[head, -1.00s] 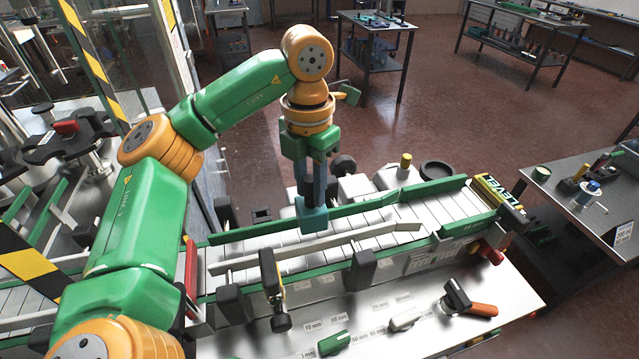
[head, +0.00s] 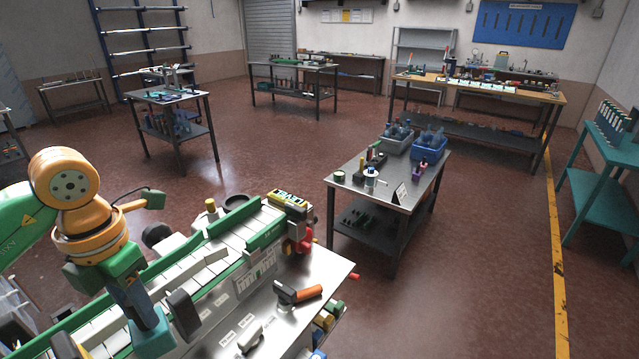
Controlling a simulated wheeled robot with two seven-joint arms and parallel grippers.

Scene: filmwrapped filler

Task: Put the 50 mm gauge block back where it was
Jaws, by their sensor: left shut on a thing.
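My left gripper (head: 145,315) is at the lower left of the head view, pointing down over the conveyor beside the steel bench (head: 325,273). It is shut on a teal block (head: 155,339), whose size marking I cannot read. Printed size labels (head: 246,320) lie on the bench to the right of the gripper. A pale block (head: 250,338) lies by these labels at the bottom edge. The rest of the label row is cut off below the picture. My right gripper is not in view.
The slatted conveyor (head: 215,242) with green side rails runs behind the bench. An orange-handled tool (head: 305,293) lies on the bench's right part. A yellow level box (head: 288,198) sits at the conveyor's far end. A separate steel table (head: 415,190) stands beyond, with open floor between.

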